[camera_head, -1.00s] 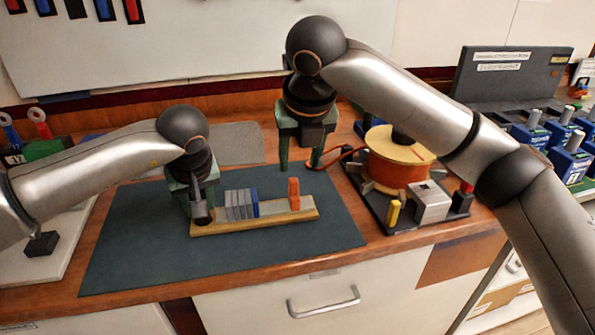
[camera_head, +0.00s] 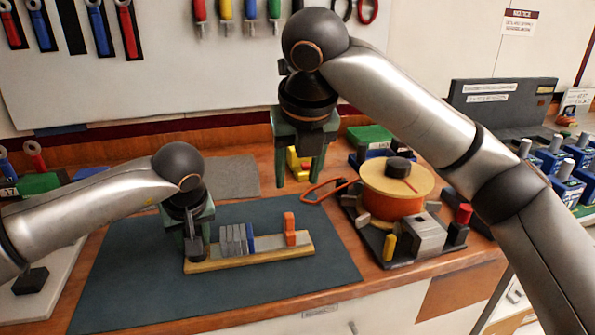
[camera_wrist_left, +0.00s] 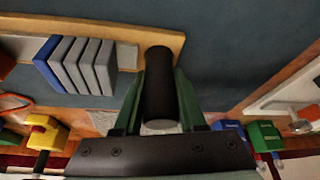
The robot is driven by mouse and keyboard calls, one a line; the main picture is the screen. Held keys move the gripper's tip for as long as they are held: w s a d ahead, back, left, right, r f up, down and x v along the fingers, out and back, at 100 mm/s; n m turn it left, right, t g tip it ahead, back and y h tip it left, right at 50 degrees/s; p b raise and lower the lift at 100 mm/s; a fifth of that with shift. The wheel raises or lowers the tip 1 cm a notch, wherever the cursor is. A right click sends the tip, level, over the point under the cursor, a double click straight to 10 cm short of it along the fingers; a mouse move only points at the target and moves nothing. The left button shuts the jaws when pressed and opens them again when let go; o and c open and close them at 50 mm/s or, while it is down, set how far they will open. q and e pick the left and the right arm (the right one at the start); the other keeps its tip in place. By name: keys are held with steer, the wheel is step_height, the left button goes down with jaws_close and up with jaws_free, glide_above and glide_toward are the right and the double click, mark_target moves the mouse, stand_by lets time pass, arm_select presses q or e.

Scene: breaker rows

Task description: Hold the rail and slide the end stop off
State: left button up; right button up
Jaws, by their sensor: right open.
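An orange upright block, by its place the end stop (camera_head: 289,229), stands near the right end of the rail (camera_head: 271,243). The rail lies on a pale wooden board (camera_head: 250,261). Several grey modules (camera_head: 232,240) and a blue one stand on the rail, with a gap between them and the end stop. My left gripper (camera_head: 195,243) is at the board's left end, its fingers closed around a black cylindrical handle (camera_wrist_left: 160,88) in the left wrist view. My right gripper (camera_head: 298,180) is open and empty, above and behind the end stop, fingers pointing down.
A dark mat (camera_head: 130,275) lies under the board, with free room in front. An orange wire spool (camera_head: 395,190) on a black stand is at the right, with a yellow peg (camera_head: 389,247) and grey block. Blue units (camera_head: 565,165) stand farther right.

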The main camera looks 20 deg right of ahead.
arm_select(q)
steer(key=o, duration=0.5)
